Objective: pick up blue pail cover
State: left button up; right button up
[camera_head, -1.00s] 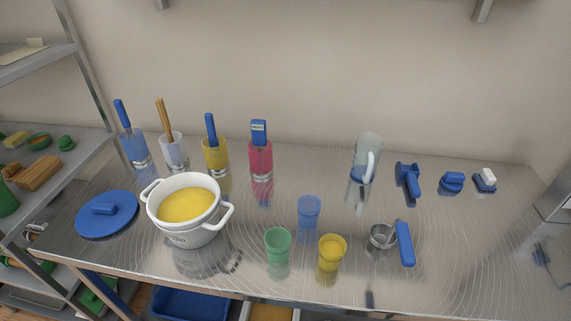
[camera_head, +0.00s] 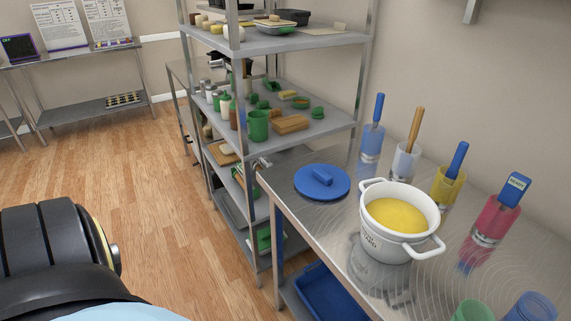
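The blue pail cover (camera_head: 307,186) is a round blue lid with a raised blue handle on top. It lies flat near the left end of the steel table (camera_head: 330,233). The white pail (camera_head: 375,237) with two side handles stands just right of it, uncovered, with yellow contents showing. A dark part of my own arm shows at the lower left, but neither of my grippers is in view.
A steel shelf rack (camera_head: 290,139) with food items and bottles stands just beyond the table's left end. Utensil cups, including a yellow cup (camera_head: 443,190), line the wall side. A blue bin (camera_head: 325,291) sits under the table. The wooden floor (camera_head: 150,170) at left is open.

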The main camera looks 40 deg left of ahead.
aim_at(318, 181)
jog(key=u, duration=1.15)
jog(key=k, duration=0.5)
